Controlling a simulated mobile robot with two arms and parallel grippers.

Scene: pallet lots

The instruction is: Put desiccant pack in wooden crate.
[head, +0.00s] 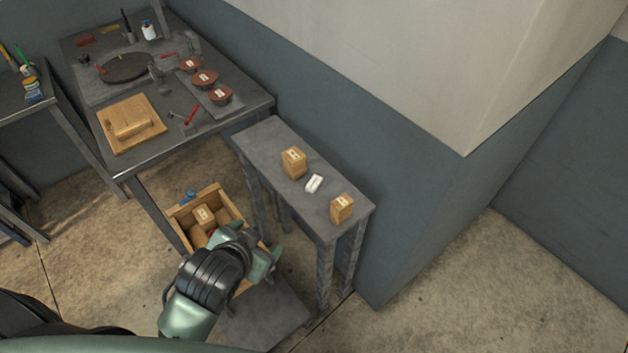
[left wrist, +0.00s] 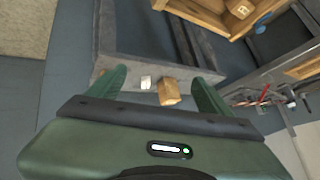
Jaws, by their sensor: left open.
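The desiccant pack, a small white packet (head: 314,183), lies on the narrow grey side table (head: 262,140) between two small cardboard boxes. It also shows in the left wrist view (left wrist: 146,82). The wooden crate (head: 183,224) stands low, left of the side table; a cardboard box (head: 204,216) and a partly hidden reddish item are inside it. My left gripper (head: 264,246) is above the crate's right side, partly covering it, and apart from the pack. In the left wrist view its fingers (left wrist: 157,76) are spread, with nothing gripped. My right gripper is not in view.
Cardboard boxes (head: 293,162) and (head: 342,208) flank the pack closely. A wall stands right behind the side table. The floor at right is clear.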

